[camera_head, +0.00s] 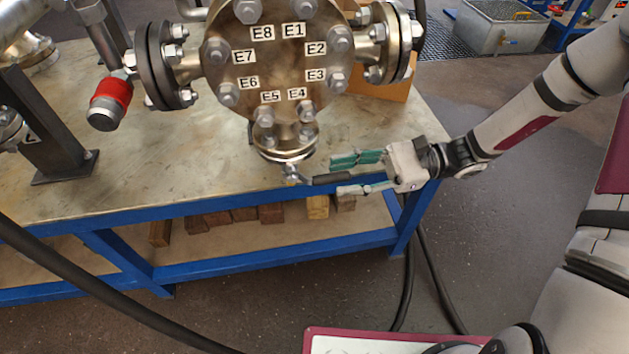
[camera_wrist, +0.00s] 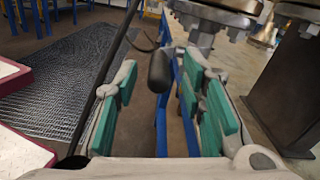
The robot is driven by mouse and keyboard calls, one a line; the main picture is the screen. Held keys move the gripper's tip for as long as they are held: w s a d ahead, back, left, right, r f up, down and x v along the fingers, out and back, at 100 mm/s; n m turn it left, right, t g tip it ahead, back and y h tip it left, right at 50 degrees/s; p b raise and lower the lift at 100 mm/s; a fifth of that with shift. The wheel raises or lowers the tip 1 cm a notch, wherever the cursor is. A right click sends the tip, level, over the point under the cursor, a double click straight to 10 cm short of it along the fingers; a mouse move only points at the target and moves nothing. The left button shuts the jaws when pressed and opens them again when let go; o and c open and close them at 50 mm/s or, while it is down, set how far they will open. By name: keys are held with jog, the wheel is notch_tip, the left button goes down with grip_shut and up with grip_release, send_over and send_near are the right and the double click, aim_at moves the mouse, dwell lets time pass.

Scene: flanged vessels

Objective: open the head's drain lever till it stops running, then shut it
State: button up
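The vessel head (camera_head: 272,68) is a round bolted steel cover with tags E1 to E8, seen in the head view. A small flanged drain (camera_head: 284,143) hangs under it, with a small valve (camera_head: 292,174) below. The drain lever (camera_head: 328,179) has a black grip and points right, roughly level. In the wrist view its rounded black end (camera_wrist: 159,70) shows between the fingers. My gripper (camera_head: 344,175) has green pads and is open, with one finger on each side of the lever's grip, not visibly closed on it. I cannot make out any running liquid.
The vessel stands over a blue-framed bench (camera_head: 210,206), whose front edge is close to the lever. A red-banded fitting (camera_head: 110,100) is at left. Wooden blocks (camera_head: 270,213) lie on the lower shelf. A dark hose (camera_head: 100,290) crosses the foreground. A metal tank (camera_head: 495,28) stands far back.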

aim_at(314, 180)
jog(key=shift+b+x, duration=0.7)
jog(key=shift+x, duration=2.5)
jog(key=shift+s+d+f, duration=0.1)
jog(key=shift+s, duration=0.05)
grip_shut()
